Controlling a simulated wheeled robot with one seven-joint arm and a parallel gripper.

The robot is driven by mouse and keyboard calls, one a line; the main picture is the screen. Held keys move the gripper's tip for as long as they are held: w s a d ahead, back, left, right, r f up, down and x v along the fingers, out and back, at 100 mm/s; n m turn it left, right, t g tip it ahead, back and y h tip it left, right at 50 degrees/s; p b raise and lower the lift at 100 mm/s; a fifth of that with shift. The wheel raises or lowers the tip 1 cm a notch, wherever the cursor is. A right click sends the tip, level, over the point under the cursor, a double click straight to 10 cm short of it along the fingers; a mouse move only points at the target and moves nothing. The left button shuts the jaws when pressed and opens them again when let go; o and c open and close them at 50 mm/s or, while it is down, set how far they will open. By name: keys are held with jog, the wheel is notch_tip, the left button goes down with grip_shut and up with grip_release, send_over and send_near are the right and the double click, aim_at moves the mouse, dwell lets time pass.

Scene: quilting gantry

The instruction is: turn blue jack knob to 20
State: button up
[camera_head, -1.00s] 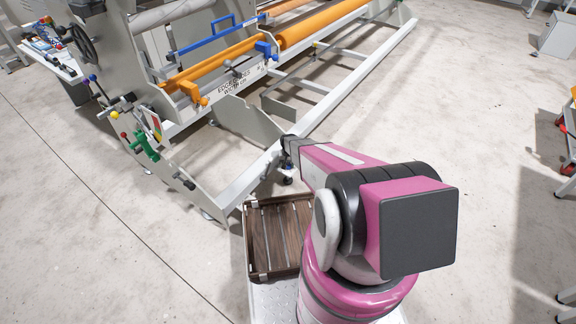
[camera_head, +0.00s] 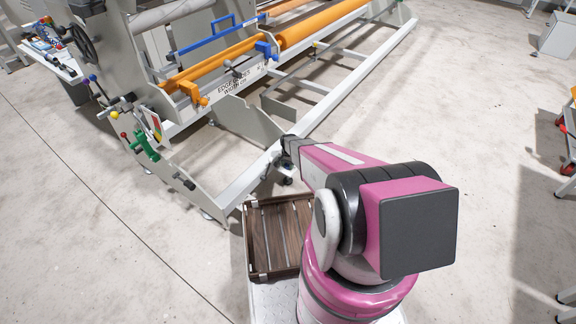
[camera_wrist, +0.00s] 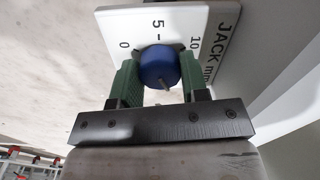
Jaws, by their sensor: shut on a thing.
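The blue jack knob (camera_wrist: 159,64) shows in the wrist view in front of a white dial plate (camera_wrist: 120,19) lettered "JACK mm". The numbers 0, 5 and 10 are visible around it; a 20 is not in sight. A small pale sliver shows at the knob's near side; I cannot tell whether it is a pointer, nor what the knob reads. My gripper (camera_wrist: 158,76) has its green fingers on either side of the knob and is shut on it. In the head view my arm reaches to the frame's near rail, and the knob is hidden there.
The quilting gantry (camera_head: 225,200) has a long white rail, orange rollers (camera_head: 320,24) and a blue bar. Green, red and yellow knobs sit on its near left end. A brown slatted crate (camera_head: 250,245) stands beside my arm's base. Open concrete floor lies left and right.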

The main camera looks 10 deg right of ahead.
jog(key=o, duration=0.9)
jog(key=shift+o, duration=0.2)
jog(key=shift+r, duration=0.1)
notch_tip(320, 180, up, 11)
jog(key=shift+f, duration=0.2)
